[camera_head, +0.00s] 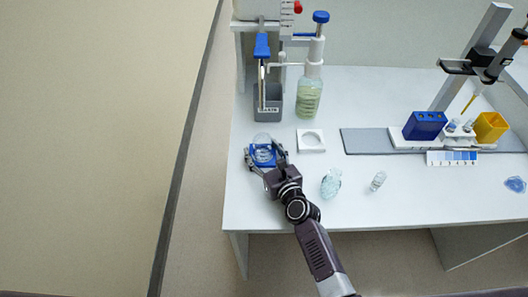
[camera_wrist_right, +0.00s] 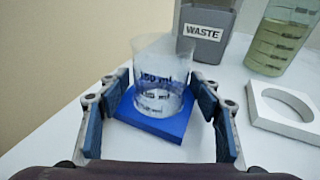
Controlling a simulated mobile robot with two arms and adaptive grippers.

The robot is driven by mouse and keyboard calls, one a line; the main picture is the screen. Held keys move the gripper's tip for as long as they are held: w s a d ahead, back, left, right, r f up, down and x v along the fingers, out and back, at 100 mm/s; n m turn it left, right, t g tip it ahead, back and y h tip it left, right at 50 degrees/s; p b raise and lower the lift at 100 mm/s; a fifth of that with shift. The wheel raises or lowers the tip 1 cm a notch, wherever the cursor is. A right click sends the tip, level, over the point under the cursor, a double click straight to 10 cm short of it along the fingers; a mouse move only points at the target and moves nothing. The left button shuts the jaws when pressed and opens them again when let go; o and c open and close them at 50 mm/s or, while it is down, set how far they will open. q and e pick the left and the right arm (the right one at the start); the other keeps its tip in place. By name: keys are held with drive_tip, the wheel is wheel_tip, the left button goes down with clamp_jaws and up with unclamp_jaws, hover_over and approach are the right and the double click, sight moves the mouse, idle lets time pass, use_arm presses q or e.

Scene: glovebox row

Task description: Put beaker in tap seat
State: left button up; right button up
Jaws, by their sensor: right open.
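A clear beaker (camera_wrist_right: 160,80) with blue markings stands upright on a blue square block (camera_wrist_right: 155,121) in the right wrist view. In the head view the beaker (camera_head: 263,140) is near the table's left edge. My right gripper (camera_head: 266,154) is open, with its fingers on either side of the beaker and block. In the right wrist view, gaps show between the fingers and the beaker. A white square seat with a round opening (camera_head: 311,149) lies to the right, empty. No label shows which piece is the tap seat. My left gripper is not in view.
A grey WASTE bin (camera_head: 268,108) and a bottle of pale green liquid (camera_head: 309,100) stand behind. A clear bluish vessel (camera_head: 331,183) and a small vial (camera_head: 378,181) stand right of my right arm. A grey mat (camera_head: 368,142) carries a rack farther right.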

drive_tip(key=shift+r, duration=0.25)
drive_tip(key=shift+s+d, duration=0.15)
drive_tip(key=shift+s, duration=0.2)
drive_tip(key=v, duration=1.1)
drive_tip(key=shift+s+p, duration=0.15)
drive_tip(key=shift+p, duration=0.2)
